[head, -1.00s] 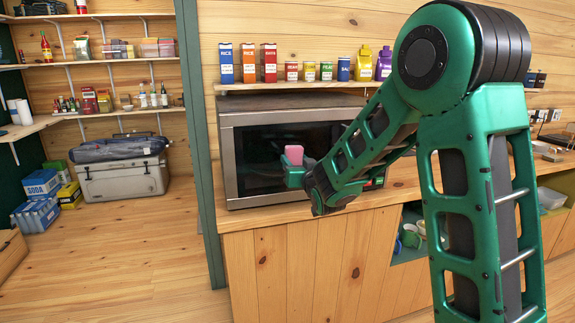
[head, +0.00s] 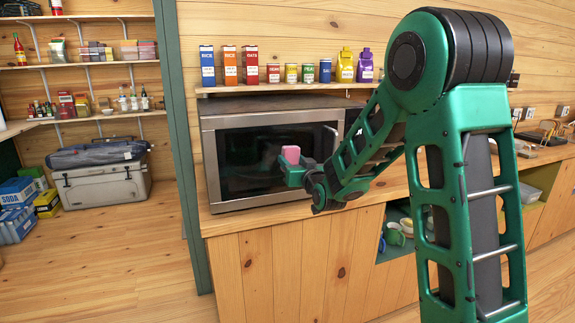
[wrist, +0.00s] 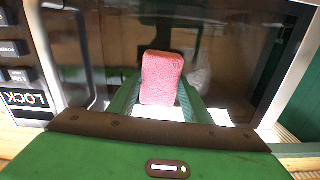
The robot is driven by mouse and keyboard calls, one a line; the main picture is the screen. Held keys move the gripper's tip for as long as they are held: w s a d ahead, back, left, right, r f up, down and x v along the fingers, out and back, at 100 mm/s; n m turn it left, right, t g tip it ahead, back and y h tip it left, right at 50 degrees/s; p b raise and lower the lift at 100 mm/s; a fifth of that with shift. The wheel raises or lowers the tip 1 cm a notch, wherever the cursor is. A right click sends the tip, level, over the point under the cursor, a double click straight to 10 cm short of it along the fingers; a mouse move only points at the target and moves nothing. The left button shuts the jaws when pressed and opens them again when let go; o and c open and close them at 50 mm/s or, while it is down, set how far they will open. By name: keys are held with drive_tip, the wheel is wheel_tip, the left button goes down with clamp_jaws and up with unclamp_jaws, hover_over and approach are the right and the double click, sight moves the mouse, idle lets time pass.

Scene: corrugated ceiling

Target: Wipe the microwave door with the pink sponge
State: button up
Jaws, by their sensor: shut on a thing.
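The pink sponge (head: 291,154) stands upright in my gripper (head: 293,172), in front of the microwave door. In the wrist view the sponge (wrist: 162,78) sits between the two green fingers of my gripper (wrist: 160,100), which are shut on it. The microwave (head: 222,203) stands on the wooden counter with its dark glass door (head: 243,160) closed. The dark door fills the background of the wrist view (wrist: 225,60), with the control buttons at the left. I cannot tell whether the sponge touches the glass.
The counter (head: 222,224) extends to the right behind my arm. A grey cooler (head: 100,186) and soda boxes (head: 20,205) stand on the left, with open floor (head: 110,255) before them.

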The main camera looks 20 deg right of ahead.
sight(276, 158)
drive_tip(key=shift+a, duration=0.1)
drive_tip(key=shift+a+r, duration=0.1)
drive_tip(key=shift+a, duration=3.95)
drive_tip(key=shift+d+r, duration=0.2)
drive_tip(key=shift+r, duration=0.05)
drive_tip(key=shift+d, duration=4)
drive_tip(key=shift+w, duration=0.1)
drive_tip(key=shift+o, duration=0.2)
drive_tip(key=shift+a, duration=4.1)
drive_tip(key=shift+c, duration=0.2)
